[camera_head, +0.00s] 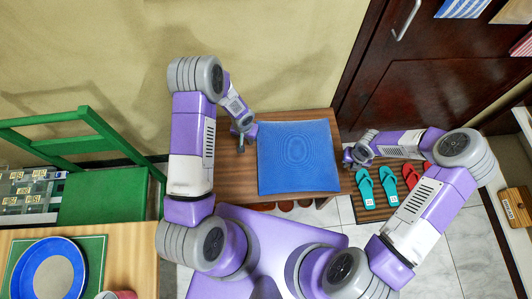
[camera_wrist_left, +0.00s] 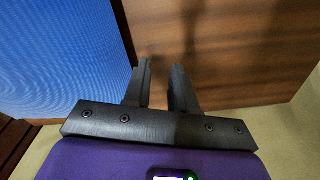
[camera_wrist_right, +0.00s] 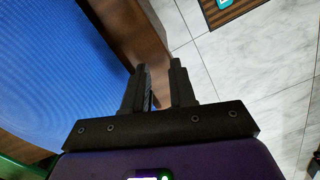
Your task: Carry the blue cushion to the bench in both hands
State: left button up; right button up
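The blue cushion (camera_head: 298,158) lies flat on a wooden bench (camera_head: 230,160) against the wall. My left gripper (camera_head: 241,143) is beside the cushion's left edge, over the bare bench top. In the left wrist view its fingers (camera_wrist_left: 165,88) are apart with nothing between them, and the cushion (camera_wrist_left: 55,55) is to the left. My right gripper (camera_head: 347,157) is just off the cushion's right side, by the bench edge. In the right wrist view its fingers (camera_wrist_right: 160,88) are apart and empty, and the cushion (camera_wrist_right: 60,80) is to the left. Neither gripper visibly touches the cushion.
A low rack with teal and red flip-flops (camera_head: 377,188) stands right of the bench. A green chair (camera_head: 100,190) is at the left, near a table with a blue plate (camera_head: 48,268). A dark red door (camera_head: 410,90) is behind. White tiled floor (camera_head: 460,235) shows at the right.

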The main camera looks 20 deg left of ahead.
pick_arm(q)
jog(key=shift+r, duration=0.1)
notch_tip(320, 180, up, 12)
jog(key=shift+s, duration=0.45)
pick_arm(e)
notch_tip(320, 180, up, 12)
jog(key=shift+s, duration=0.45)
dwell(0.4)
